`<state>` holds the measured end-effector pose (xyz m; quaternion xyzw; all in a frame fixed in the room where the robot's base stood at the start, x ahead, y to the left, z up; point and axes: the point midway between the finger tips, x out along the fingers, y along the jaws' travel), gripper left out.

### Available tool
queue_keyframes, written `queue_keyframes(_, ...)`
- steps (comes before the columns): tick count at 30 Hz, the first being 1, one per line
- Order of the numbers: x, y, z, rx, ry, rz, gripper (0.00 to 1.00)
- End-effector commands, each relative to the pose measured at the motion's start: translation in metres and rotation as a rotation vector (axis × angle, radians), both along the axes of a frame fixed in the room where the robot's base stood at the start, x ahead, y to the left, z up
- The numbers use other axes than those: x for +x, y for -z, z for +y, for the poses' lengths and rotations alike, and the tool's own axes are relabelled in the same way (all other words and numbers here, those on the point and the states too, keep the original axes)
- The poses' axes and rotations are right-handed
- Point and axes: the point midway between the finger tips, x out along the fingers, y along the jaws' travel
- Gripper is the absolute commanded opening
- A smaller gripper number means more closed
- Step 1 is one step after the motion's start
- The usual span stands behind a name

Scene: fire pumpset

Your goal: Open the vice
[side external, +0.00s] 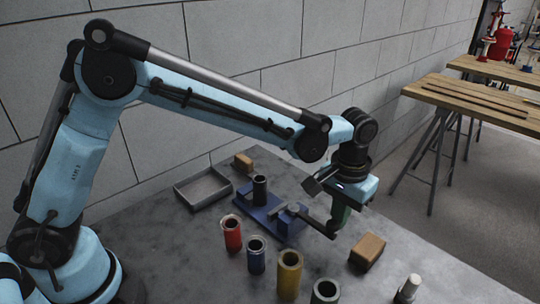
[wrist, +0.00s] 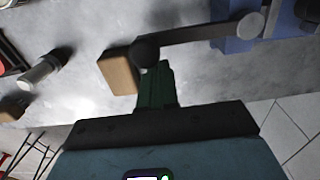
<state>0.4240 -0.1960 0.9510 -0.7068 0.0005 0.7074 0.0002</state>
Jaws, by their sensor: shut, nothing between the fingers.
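The blue vice (side external: 286,232) sits on the grey table, with a dark hollow cylinder (side external: 260,188) standing at its jaws. Its grey handle bar (side external: 312,218) points right toward my gripper and ends in a dark round knob (wrist: 145,53). The handle also shows in the wrist view (wrist: 195,34), with the vice's blue body (wrist: 236,44) at upper right. My gripper (side external: 337,222) points down with its green fingers shut and empty. The fingertips are right at the handle's knob end; I cannot tell whether they touch it. The knob partly covers the fingertips in the wrist view.
A wooden block (side external: 367,250) lies right of my gripper. A metal tray (side external: 202,189) and another block (side external: 243,164) lie behind.

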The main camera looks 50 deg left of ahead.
Motion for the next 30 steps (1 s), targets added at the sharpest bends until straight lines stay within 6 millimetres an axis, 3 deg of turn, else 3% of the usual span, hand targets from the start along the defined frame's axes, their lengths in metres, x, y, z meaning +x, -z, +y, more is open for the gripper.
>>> queue_keyframes(30,0.014,0.0,0.006,0.0,-0.001,-0.001,0.0)
